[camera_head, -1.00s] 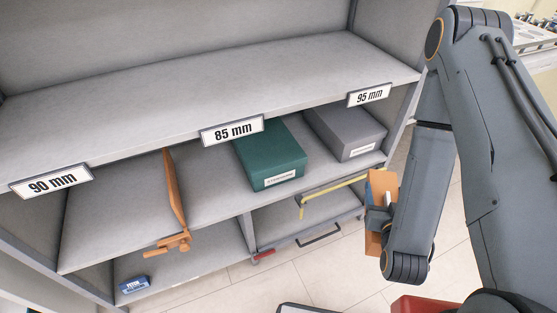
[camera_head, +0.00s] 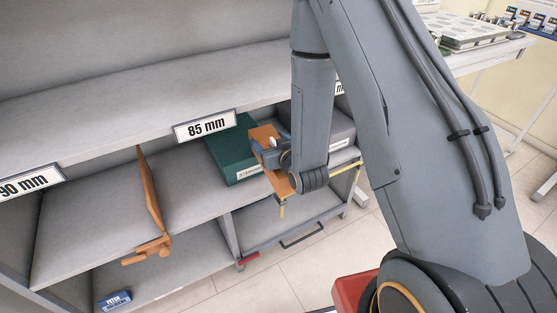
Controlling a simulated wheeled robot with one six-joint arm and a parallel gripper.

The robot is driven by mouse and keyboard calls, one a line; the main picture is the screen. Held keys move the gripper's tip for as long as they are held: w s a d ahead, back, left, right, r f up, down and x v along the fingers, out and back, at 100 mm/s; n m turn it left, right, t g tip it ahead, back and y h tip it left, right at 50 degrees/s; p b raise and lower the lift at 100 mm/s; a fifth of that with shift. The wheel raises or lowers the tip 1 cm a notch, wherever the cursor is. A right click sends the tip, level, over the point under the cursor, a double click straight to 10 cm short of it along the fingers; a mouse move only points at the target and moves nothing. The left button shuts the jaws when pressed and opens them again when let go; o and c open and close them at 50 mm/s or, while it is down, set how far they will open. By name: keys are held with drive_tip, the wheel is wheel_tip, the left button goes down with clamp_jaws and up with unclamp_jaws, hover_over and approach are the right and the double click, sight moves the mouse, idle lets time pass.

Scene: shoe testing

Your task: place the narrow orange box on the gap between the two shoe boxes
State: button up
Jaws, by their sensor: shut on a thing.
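My gripper (camera_head: 270,151) is shut on the narrow orange box (camera_head: 262,133) and holds it in front of the shelf, near the two shoe boxes. The green shoe box (camera_head: 228,148) lies on the shelf just left of the orange box, partly covered by it. The grey shoe box (camera_head: 341,128) is on the right, mostly hidden behind my arm and gripper. The gap between the two boxes is hidden behind the orange box and gripper. I cannot tell whether the orange box touches either shoe box.
An upright orange divider (camera_head: 150,195) stands on the shelf to the left. The shelf board with the 85 mm label (camera_head: 205,126) runs above the boxes. A yellow strip (camera_head: 346,168) lies along the lower shelf's front edge. A blue box (camera_head: 114,300) sits lower left.

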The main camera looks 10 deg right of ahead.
drive_tip(key=w+b, duration=0.1)
drive_tip(key=w, duration=0.3)
drive_tip(key=w+d+n+y+b, duration=0.1)
drive_tip(key=w, duration=0.3)
drive_tip(key=w+y+b, duration=0.1)
drive_tip(key=w, duration=0.3)
drive_tip(key=shift+w+d+f+n+b, duration=0.1)
drive_tip(key=shift+d+f+n+b, duration=0.15)
drive_tip(key=shift+f+n+b, duration=0.1)
drive_tip(key=w+d+f+b, duration=0.1)
drive_tip(key=w+d+b, duration=0.3)
drive_tip(key=w+d, duration=0.3)
drive_tip(key=shift+h, duration=0.4)
wheel_tip(320, 180, down, 10)
drive_tip(key=shift+w+d+r, duration=0.1)
drive_tip(key=shift+d, duration=0.05)
drive_tip(key=o, duration=1.4)
